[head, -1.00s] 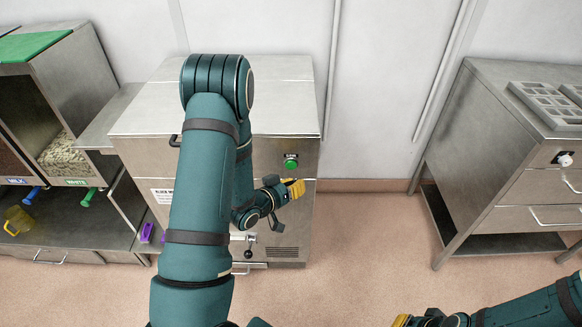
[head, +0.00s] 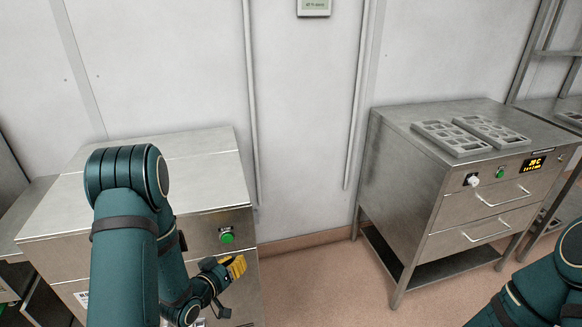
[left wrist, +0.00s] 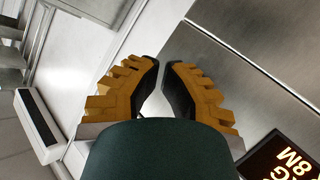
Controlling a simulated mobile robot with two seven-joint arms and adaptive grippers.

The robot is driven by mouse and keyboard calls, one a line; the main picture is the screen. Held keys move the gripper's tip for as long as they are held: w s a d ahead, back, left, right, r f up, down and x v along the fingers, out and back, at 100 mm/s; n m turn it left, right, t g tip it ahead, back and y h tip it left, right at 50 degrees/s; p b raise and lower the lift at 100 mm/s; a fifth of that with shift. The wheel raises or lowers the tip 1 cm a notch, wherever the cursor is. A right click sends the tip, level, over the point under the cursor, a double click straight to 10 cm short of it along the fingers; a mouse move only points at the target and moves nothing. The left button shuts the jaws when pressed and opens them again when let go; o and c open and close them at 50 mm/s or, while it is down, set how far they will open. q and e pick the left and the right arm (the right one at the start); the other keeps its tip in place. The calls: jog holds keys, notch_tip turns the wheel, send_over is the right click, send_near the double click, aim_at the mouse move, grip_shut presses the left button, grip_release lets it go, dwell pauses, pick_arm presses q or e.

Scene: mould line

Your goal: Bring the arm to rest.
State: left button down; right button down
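My left arm (head: 125,255) comes up from the lower left of the head view and bends down at its elbow. My left gripper (head: 238,266), with yellow fingers, hangs in front of the steel cabinet (head: 150,165) at the left, below its green button (head: 226,236). In the left wrist view the two dark finger pads of the gripper (left wrist: 162,68) stand a little apart with nothing between them. My right arm (head: 545,290) shows only at the lower right corner; its gripper is outside the picture.
A steel drawer unit (head: 440,195) with a lit display (head: 535,163) stands at the right, grey mould trays (head: 460,138) on top. Floor (head: 310,285) between cabinet and unit is clear. A dark panel with glowing characters (left wrist: 290,160) shows in the left wrist view.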

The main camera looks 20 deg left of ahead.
pick_arm(q)
jog(key=s+d+f+g, duration=0.4)
jog(key=d+f+g, duration=0.2)
jog(key=d+f, duration=0.3)
jog(key=s+d+f+m+g, duration=0.1)
jog(key=s+d+f+g, duration=0.1)
jog(key=s+d+g, duration=0.4)
jog(key=s+d, duration=0.5)
jog(key=shift+s+f+m+h, duration=0.25)
jog(key=shift+s+m+h, duration=0.05)
jog(key=shift+h, duration=0.1)
jog(key=shift+a, duration=0.2)
